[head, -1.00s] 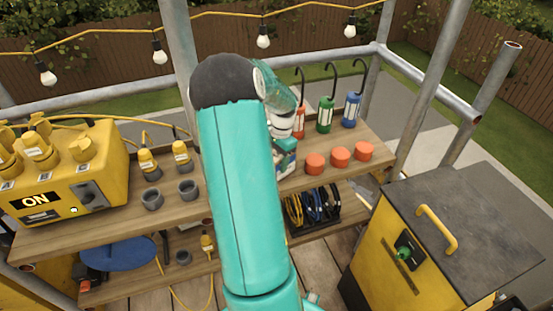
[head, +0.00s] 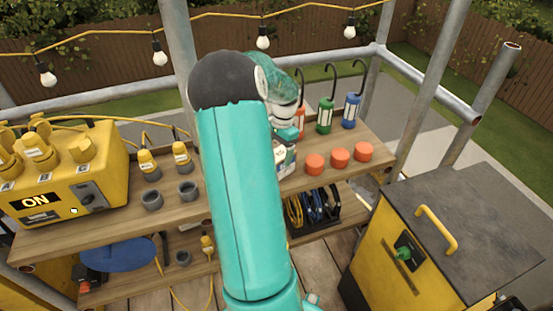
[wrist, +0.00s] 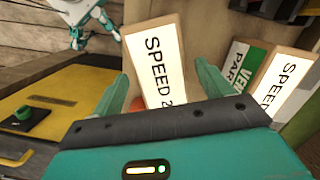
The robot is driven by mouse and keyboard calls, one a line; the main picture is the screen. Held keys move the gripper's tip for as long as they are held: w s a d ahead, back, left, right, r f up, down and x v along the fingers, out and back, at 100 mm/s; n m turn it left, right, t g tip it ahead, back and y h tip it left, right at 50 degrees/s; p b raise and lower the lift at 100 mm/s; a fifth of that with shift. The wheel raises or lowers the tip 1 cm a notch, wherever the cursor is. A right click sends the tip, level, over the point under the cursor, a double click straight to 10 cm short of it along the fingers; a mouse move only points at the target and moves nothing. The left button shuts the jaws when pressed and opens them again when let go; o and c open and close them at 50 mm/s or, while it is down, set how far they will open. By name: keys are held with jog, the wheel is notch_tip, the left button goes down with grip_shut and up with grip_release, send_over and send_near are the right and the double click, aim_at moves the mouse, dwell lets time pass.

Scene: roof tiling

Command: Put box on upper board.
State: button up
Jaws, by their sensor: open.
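My gripper (wrist: 165,82) is open, with one teal finger on each side of a box (wrist: 160,58) labelled "SPEED 2". I cannot tell whether the fingers touch it. In the head view a small part of the boxes (head: 286,160) shows beside my forearm, on the upper board (head: 165,212), a long wooden shelf. My arm hides most of that spot and the fingertips in the head view. A green-and-white box (wrist: 237,65) and another "SPEED" box (wrist: 283,80) stand to the right in the wrist view.
Orange round pieces (head: 340,155) and hooked lamps (head: 325,115) stand right of the boxes. Grey cups (head: 188,190) and a yellow power unit (head: 70,175) are to the left. A lower board (head: 125,285) runs beneath. A yellow-black cabinet (head: 430,240) stands at right.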

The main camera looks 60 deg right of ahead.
jog(key=r, duration=0.5)
jog(key=d+r, duration=0.1)
jog(key=r, duration=0.2)
jog(key=shift+s+d+r, duration=0.1)
jog(key=shift+s+r, duration=0.05)
jog(key=shift+s, duration=0.1)
